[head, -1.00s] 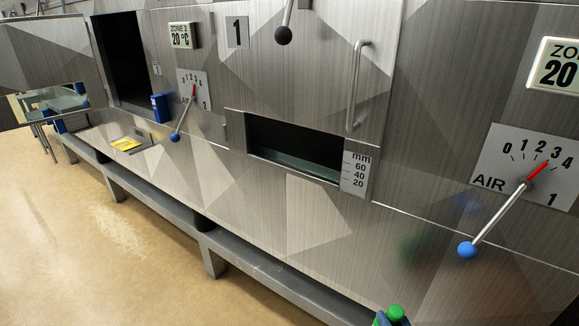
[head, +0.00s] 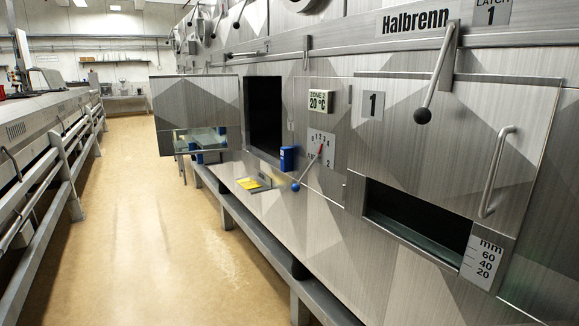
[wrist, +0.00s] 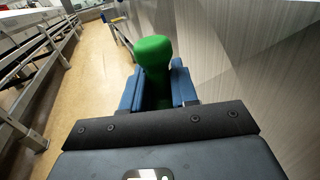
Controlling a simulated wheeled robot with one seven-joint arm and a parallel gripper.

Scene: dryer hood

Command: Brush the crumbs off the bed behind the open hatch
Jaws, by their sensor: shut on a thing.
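My gripper (wrist: 157,88) shows only in the wrist view, its blue fingers shut on a green handle (wrist: 153,52) with a rounded end. The rest of the held tool is hidden, so I cannot tell whether it has bristles. In the head view a hatch door (head: 196,103) stands swung open to the left of a tall dark opening (head: 263,115). No bed or crumbs can be made out inside it. Nearer, hatch 1 (head: 440,150) leaves a low dark slot (head: 415,220) with a greenish surface along its bottom.
A blue object (head: 288,159) and a yellow item (head: 250,184) are by the tall opening. Levers, a vertical handle (head: 497,172) and an mm scale (head: 483,262) stick out or sit on the metal front. A tan aisle floor (head: 150,240) is clear, with a railing (head: 60,150) at left.

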